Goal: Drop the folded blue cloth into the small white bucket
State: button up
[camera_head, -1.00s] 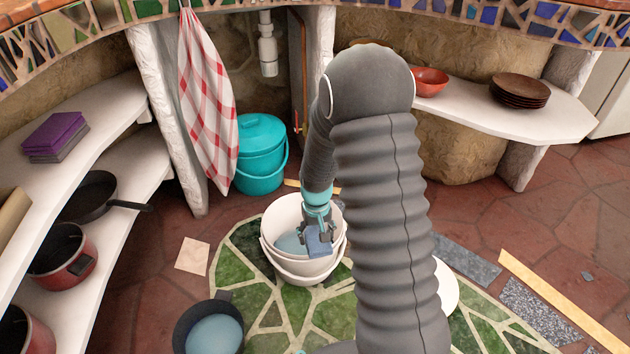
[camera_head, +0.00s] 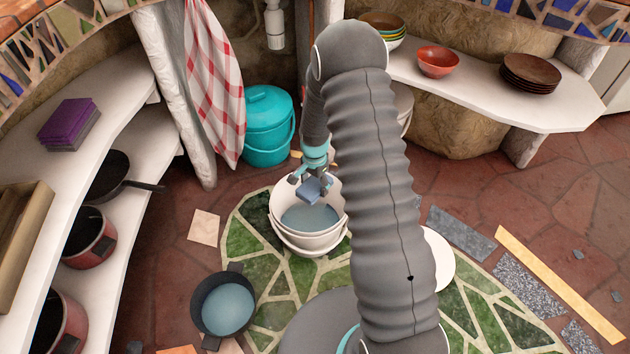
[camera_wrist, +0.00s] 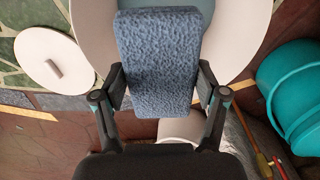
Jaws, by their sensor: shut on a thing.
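My gripper (camera_head: 312,180) is shut on the folded blue cloth (camera_head: 314,190) and holds it over the far part of the small white bucket (camera_head: 312,243). In the wrist view the cloth (camera_wrist: 158,62) is a thick, textured blue block between the two fingers (camera_wrist: 158,95). The white bucket (camera_wrist: 92,28) shows behind it there. The bucket stands upright on the green mosaic floor and has blue-grey content inside, perhaps water. The cloth hides part of the far rim, and I cannot tell its exact height above it.
A dark pot (camera_head: 222,303) with blue-grey content stands front left of the bucket. A lidded teal bucket (camera_head: 268,125) stands behind it. A white lid (camera_head: 440,270) lies at right. White shelves (camera_head: 160,170) curve along the left, and a checked towel (camera_head: 213,90) hangs behind.

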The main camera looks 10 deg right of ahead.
aim_at(315, 184)
notch_tip(315, 184, down, 6)
jog(key=b, duration=0.2)
jog(key=shift+r+b, duration=0.1)
jog(key=shift+b, duration=0.2)
jog(key=o, duration=1.2)
notch_tip(315, 184, up, 12)
dwell(0.3)
